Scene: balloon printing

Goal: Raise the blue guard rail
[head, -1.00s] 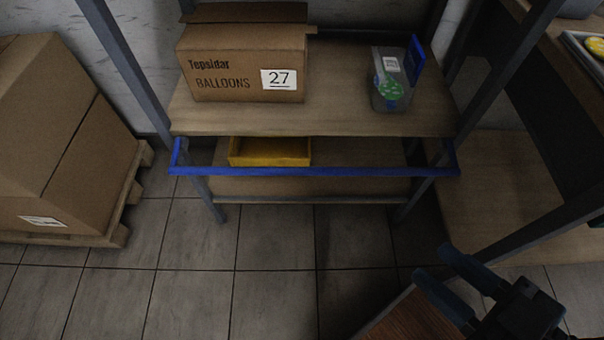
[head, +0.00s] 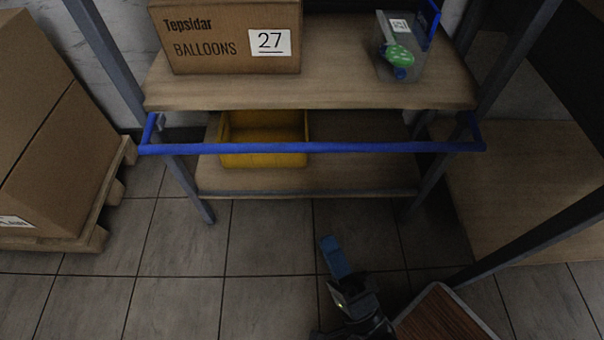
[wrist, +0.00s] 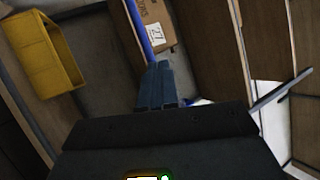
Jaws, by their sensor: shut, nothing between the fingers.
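The blue guard rail (head: 310,148) is a bar with two side arms in the head view. It runs across the front of the shelf, below the edge of the upper board. My gripper (head: 334,257) is in front of the shelf, below the rail in the picture and apart from it. Its fingers are together with nothing between them. In the wrist view the gripper fingers (wrist: 158,84) point up the picture, and the blue rail (wrist: 138,28) shows just beyond their tips.
A "Tepsidar Balloons" box (head: 207,42) and a clear container (head: 402,58) stand on the upper board (head: 320,88). A yellow bin (head: 262,158) is on the lower shelf. Cartons on a pallet (head: 108,200) stand at left. Tiled floor is clear in front.

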